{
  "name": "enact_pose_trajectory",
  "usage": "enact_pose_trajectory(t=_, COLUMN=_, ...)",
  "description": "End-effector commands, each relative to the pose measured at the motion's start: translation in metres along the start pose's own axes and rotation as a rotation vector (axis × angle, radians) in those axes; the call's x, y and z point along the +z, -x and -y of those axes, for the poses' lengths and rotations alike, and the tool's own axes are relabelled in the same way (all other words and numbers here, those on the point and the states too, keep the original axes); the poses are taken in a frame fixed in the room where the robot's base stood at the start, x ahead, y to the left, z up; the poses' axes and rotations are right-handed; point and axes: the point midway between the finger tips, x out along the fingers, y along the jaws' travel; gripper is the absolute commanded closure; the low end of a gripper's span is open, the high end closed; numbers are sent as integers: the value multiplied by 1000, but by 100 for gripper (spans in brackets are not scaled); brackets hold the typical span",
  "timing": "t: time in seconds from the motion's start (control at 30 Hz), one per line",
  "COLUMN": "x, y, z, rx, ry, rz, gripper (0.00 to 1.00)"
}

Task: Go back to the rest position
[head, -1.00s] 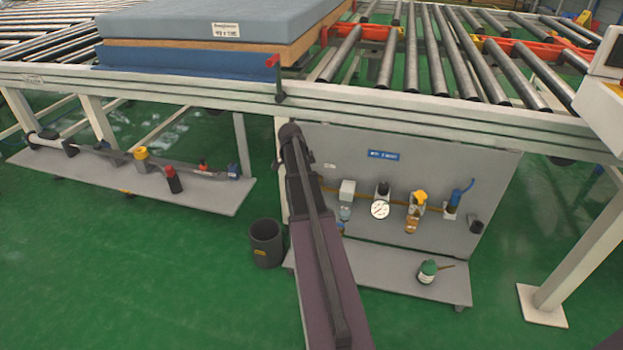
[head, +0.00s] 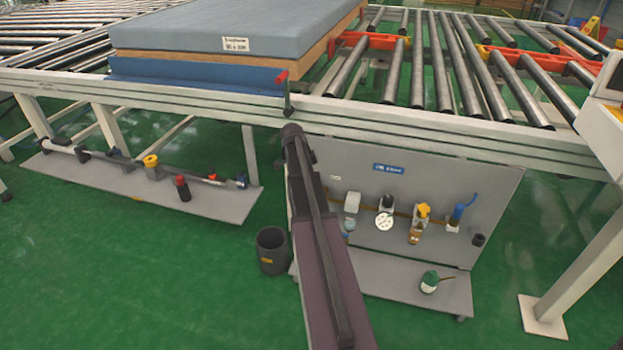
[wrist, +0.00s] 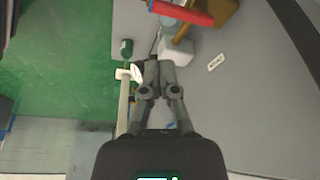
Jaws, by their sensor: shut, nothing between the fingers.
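My gripper (wrist: 160,66) shows in the wrist view with its two fingers together and nothing between them. It is in front of the grey panel (wrist: 245,90), with small fittings beyond the fingertips; I cannot tell the gap. In the head view my arm reaches from the bottom centre up toward the conveyor frame, and the gripper itself is hidden behind it.
The conveyor frame (head: 420,125) crosses the head view. Under it stand the fitting panel (head: 470,190), a dark bin (head: 271,250) and a low shelf (head: 225,205). A green bottle (head: 430,282) sits on the panel's base; one shows in the wrist view (wrist: 126,48). Green floor is clear at lower left.

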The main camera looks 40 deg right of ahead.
Motion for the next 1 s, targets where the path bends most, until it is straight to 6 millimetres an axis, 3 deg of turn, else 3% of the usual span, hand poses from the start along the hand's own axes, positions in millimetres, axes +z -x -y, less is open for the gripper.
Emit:
enact_pose_trajectory(t=0.57, x=5, y=2, z=-3, rx=-3, ry=21, rz=3, gripper=100)
enact_pose_trajectory(t=0.77, x=36, y=11, z=-24, rx=-18, ry=172, rz=24, gripper=100)
enact_pose_trajectory(t=1.0, x=104, y=31, z=-77, rx=-61, ry=555, rz=74, gripper=100)
